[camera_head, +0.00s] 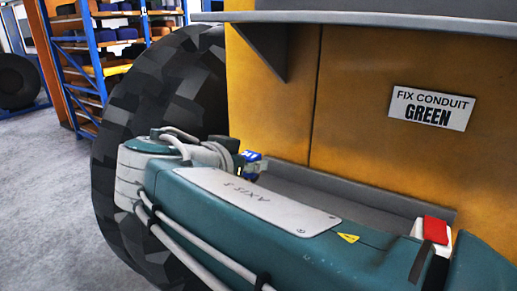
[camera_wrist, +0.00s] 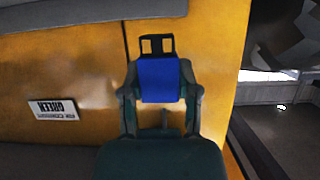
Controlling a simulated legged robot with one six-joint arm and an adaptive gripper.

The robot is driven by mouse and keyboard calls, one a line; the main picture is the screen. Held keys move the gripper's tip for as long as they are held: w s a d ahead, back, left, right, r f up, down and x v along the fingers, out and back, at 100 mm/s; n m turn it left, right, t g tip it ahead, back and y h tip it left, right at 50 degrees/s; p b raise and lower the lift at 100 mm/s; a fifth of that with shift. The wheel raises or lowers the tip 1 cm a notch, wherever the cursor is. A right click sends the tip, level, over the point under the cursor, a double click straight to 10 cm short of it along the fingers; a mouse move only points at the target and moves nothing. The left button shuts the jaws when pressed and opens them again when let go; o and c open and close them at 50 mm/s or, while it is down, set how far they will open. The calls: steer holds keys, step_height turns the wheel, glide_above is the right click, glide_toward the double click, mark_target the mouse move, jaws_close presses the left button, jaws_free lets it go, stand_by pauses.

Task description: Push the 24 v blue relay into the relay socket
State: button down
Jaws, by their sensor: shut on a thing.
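The blue relay (camera_wrist: 160,82) sits between the two teal fingers of my gripper (camera_wrist: 159,74) in the wrist view. My gripper is shut on it, with a finger against each side. A black frame-like part (camera_wrist: 156,45) with two openings shows just beyond the relay; I cannot tell whether it belongs to the relay or is something else. In the head view a small blue piece with white marking (camera_head: 252,156) shows behind my arm; I cannot tell if it is the held relay. I cannot make out the relay socket in either view.
A yellow panel (camera_head: 365,60) fills the background, with a sign reading "FIX CONDUIT GREEN" (camera_head: 432,107). A grey ledge (camera_head: 330,192) runs along its foot. A red and white piece (camera_head: 435,230) stands at the right. A large black tyre (camera_head: 150,110) and shelving (camera_head: 85,60) are at left.

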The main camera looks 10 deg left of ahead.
steer(key=shift+d+f, duration=0.25)
steer(key=shift+f, duration=0.3)
steer(key=shift+d+f, duration=0.2)
steer(key=shift+f, duration=0.3)
steer(key=shift+a+f, duration=0.1)
steer(key=shift+f, duration=0.25)
steer(key=shift+a+f, duration=0.1)
steer(key=shift+a, duration=0.15)
steer(key=shift+d, duration=0.25)
steer(key=shift+f, duration=1.1)
stand_by(0.5)
steer(key=shift+c, duration=1.3)
jaws_free()
